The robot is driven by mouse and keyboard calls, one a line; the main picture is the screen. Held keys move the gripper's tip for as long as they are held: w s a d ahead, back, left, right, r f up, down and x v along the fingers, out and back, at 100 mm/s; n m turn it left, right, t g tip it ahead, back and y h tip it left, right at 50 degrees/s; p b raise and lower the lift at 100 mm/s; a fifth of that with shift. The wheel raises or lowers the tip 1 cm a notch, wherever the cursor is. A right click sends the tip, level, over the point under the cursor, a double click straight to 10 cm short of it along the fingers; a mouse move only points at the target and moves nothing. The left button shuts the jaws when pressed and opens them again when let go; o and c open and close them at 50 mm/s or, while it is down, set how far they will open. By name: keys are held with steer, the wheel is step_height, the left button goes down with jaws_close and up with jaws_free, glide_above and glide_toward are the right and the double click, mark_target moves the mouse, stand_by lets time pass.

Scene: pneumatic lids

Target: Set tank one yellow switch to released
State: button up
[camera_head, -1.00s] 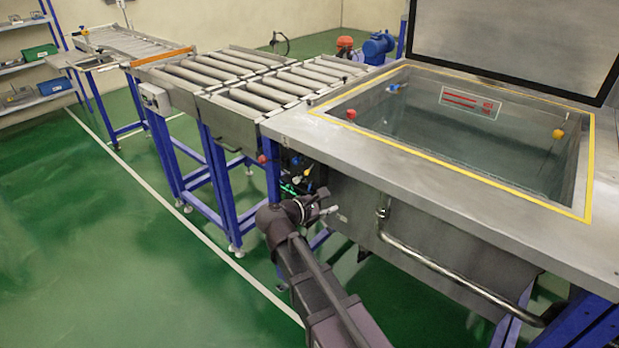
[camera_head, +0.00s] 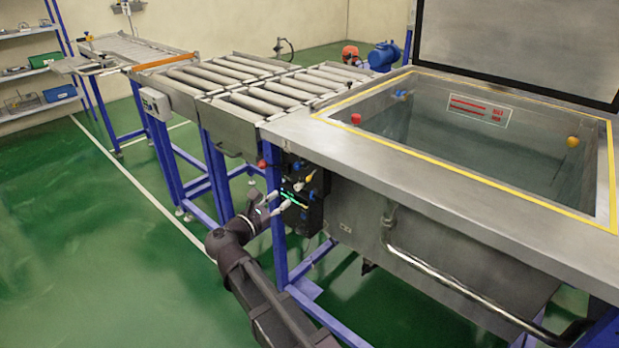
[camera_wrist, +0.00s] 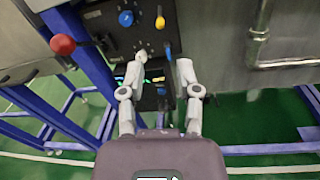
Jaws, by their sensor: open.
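The yellow switch (camera_wrist: 160,22) is a small knob on a dark control panel (camera_wrist: 98,20) fixed to the front of the open tank (camera_head: 470,192). In the head view the yellow switch (camera_head: 297,183) is small, and its setting cannot be told. My gripper (camera_wrist: 164,65) is open, with nothing between its two grey fingers. In the wrist view the switch shows just above the gap between the fingertips, apart from them. In the head view my gripper (camera_head: 278,202) is in front of the panel, a little below and left of the switch.
A blue knob (camera_wrist: 126,18) is left of the yellow switch, and a red ball knob (camera_wrist: 62,44) sticks out further left. Blue frame legs (camera_wrist: 82,55) stand beside the panel. A bent metal pipe (camera_wrist: 258,35) is to the right. Green floor lies open at left.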

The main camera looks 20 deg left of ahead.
mark_target(308, 179)
steer(key=x, duration=1.3)
steer(key=shift+w+d, duration=0.15)
steer(key=shift+w, duration=0.2)
jaws_close()
